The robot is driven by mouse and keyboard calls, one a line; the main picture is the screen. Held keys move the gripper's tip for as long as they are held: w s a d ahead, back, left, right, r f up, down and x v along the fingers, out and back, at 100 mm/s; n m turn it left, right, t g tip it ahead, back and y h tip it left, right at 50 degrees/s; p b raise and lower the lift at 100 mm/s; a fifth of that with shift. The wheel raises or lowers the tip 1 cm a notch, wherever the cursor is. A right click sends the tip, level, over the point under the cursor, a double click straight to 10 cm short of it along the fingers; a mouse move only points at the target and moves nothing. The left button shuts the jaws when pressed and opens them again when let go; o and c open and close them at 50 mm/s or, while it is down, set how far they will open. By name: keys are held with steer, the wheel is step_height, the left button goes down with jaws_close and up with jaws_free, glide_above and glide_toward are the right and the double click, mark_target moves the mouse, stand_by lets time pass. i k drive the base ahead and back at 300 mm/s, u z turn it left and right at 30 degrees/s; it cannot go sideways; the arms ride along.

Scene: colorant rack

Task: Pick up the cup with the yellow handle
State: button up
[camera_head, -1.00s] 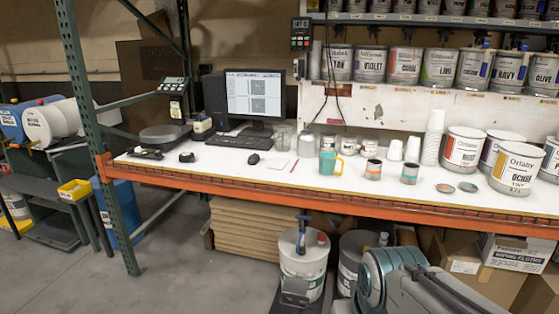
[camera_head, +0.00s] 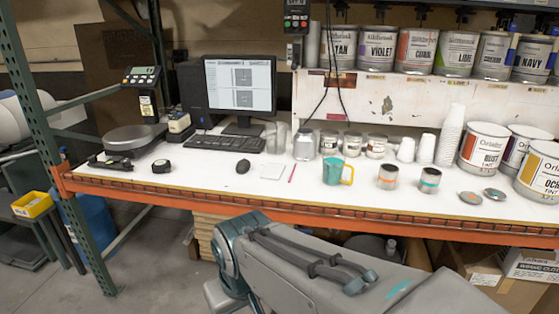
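A teal cup (camera_head: 332,171) with a yellow handle (camera_head: 348,174) stands upright on the white bench top, near the middle of its front part. The handle points to the right. My arm reaches in from the lower right, below and in front of the bench edge. My gripper does not show in the view, so its state and distance to the cup cannot be seen.
The bench (camera_head: 250,199) has an orange front beam. Two small tins (camera_head: 387,176) stand right of the cup, with lids (camera_head: 471,197) beyond. A keyboard (camera_head: 226,143) and mouse (camera_head: 243,166) lie left. Stacked white cups (camera_head: 450,135) and paint cans (camera_head: 484,147) stand right.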

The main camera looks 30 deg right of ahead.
mark_target(334, 164)
steer(key=z, duration=0.35)
steer(key=i, duration=0.85)
steer(key=z, duration=1.15)
steer(key=i, duration=0.5)
steer(key=z, duration=0.55)
